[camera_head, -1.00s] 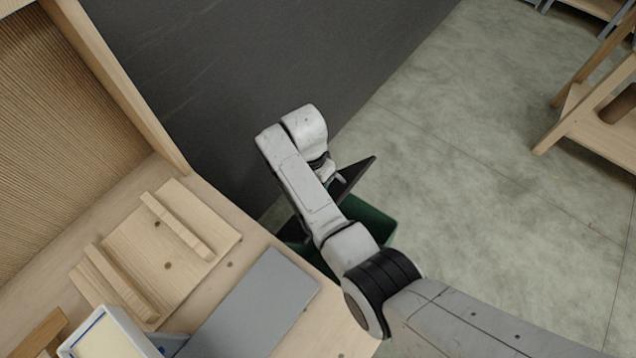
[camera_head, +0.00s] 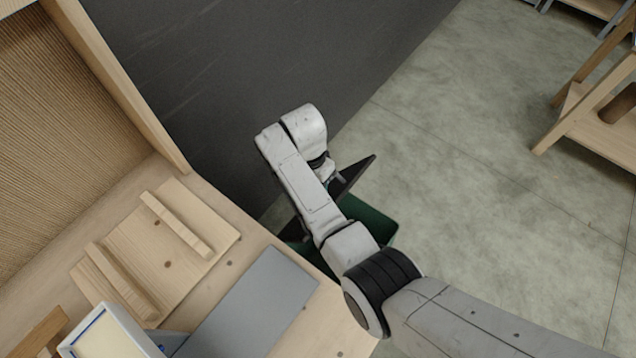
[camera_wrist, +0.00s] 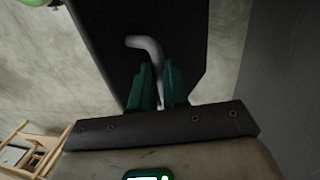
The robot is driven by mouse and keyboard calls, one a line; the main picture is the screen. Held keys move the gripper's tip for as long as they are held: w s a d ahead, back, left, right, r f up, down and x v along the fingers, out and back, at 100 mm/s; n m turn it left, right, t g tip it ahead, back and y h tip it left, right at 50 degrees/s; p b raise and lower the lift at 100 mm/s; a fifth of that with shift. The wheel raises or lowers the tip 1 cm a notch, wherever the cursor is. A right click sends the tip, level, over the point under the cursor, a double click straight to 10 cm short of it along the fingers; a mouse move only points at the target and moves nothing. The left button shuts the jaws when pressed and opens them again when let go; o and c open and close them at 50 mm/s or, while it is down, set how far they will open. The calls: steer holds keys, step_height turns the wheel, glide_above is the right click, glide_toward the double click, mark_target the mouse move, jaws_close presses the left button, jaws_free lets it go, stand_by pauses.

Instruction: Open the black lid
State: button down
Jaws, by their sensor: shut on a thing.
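The black lid (camera_head: 353,174) is tilted up over a green bin (camera_head: 374,218) on the floor beside the bench, and my arm covers part of both. In the wrist view the dark underside or face of the lid (camera_wrist: 190,25) fills the upper middle, with a pale curved handle (camera_wrist: 147,44) on it. My gripper (camera_wrist: 158,82) has green fingers and is shut on the handle. In the head view the fingers are mostly hidden behind my wrist. A bit of green shows at the wrist view's top left corner.
A wooden bench (camera_head: 230,264) with a grey plate (camera_head: 250,305), wooden strips and a white-and-blue box (camera_head: 105,335) stands at left. A dark wall (camera_head: 230,80) rises behind the bin. A wooden rack (camera_head: 590,125) stands at upper right. The floor between is clear.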

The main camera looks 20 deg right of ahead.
steer(key=shift+s+f, duration=0.1)
steer(key=shift+f, duration=0.15)
steer(key=c, duration=1.1)
jaws_free()
steer(key=shift+r, duration=0.1)
steer(key=w+a+r+b, duration=0.2)
steer(key=w, duration=0.1)
steer(key=w+a+r+b, duration=0.2)
steer(key=w+b, duration=0.1)
steer(key=w+a+r+b, duration=0.2)
steer(key=w, duration=0.1)
steer(key=shift+a+b, duration=0.25)
steer(key=shift+b, duration=0.1)
steer(key=r, duration=0.3)
steer(key=w+r, duration=0.1)
steer(key=r, duration=0.3)
steer(key=a+r, duration=0.1)
steer(key=r, duration=0.2)
steer(key=shift+w+r, duration=0.25)
steer(key=shift+r, duration=0.1)
